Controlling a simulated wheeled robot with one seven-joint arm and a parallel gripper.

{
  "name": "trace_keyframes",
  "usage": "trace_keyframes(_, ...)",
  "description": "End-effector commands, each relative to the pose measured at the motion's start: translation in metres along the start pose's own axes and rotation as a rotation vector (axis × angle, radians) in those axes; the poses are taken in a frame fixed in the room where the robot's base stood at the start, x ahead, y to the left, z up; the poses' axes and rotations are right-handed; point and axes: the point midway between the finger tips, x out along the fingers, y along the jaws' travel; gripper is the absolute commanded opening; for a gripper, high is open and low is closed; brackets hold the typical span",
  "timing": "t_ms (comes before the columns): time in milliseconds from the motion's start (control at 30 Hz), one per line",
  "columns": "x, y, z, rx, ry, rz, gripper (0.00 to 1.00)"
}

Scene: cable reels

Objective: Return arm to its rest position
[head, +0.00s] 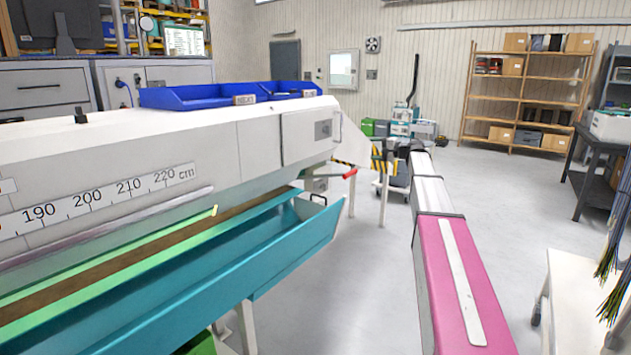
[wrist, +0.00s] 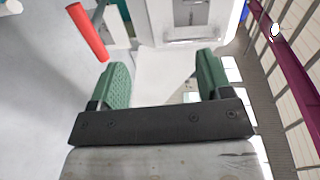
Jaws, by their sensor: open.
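My gripper (wrist: 163,68) is open in the wrist view, its two green ridged fingers spread apart with nothing between them. In the head view my pink and white arm is stretched forward over the floor, right of the long white machine (head: 230,150). Its far end is small and dark there, so the fingers cannot be made out. A red handle (head: 350,174) sticks out from the machine's end, left of my arm's far end. A red bar (wrist: 88,32), which looks like that handle, is left of the left finger in the wrist view, apart from it.
A teal trough (head: 260,255) runs along the machine's front. Blue bins (head: 205,95) sit on top. A white cart (head: 575,310) with cables and a dark table (head: 580,185) stand on the right. Wooden shelves (head: 525,95) stand at the back. Open floor (head: 500,190) lies between.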

Motion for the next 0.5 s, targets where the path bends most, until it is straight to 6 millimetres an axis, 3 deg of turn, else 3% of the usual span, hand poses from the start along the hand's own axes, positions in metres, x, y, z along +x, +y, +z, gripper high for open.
trace_keyframes(267,0.005,0.064,0.051,-0.028,-0.024,0.143,0.72)
trace_keyframes(367,0.005,0.096,0.078,-0.046,-0.039,0.221,0.72)
trace_keyframes(500,0.000,0.158,0.133,-0.082,-0.075,0.375,0.72)
